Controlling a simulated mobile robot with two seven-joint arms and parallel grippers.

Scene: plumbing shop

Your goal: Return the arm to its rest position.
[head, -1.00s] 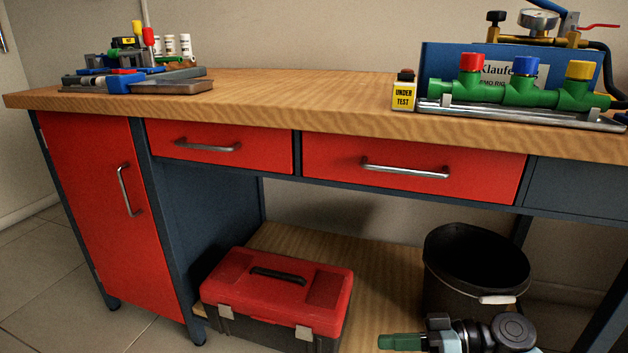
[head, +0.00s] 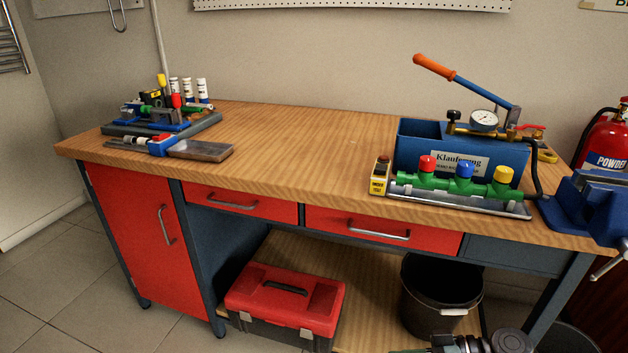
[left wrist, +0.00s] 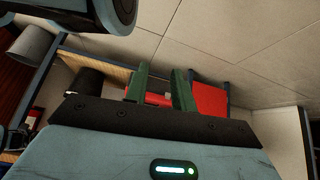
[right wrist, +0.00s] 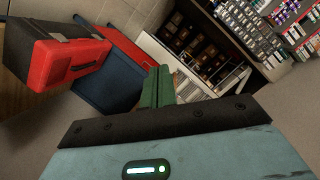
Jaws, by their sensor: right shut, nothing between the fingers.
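My left gripper (left wrist: 160,88) shows in the left wrist view with its two green fingers apart and nothing between them. My right gripper (right wrist: 158,87) shows in the right wrist view with its green fingers together and empty. Both are clear of the bench things. In the head view only part of one of my arms shows at the bottom edge, right of the middle; its gripper is mostly cut off.
The wooden workbench (head: 290,150) carries a blue test pump (head: 410,150), a green valve manifold (head: 450,187), a blue vise (head: 590,208) and tools at left. A red toolbox (head: 285,300) and black bucket (head: 440,295) stand below. The bench middle is clear. Shelves (right wrist: 250,40) show in the right wrist view.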

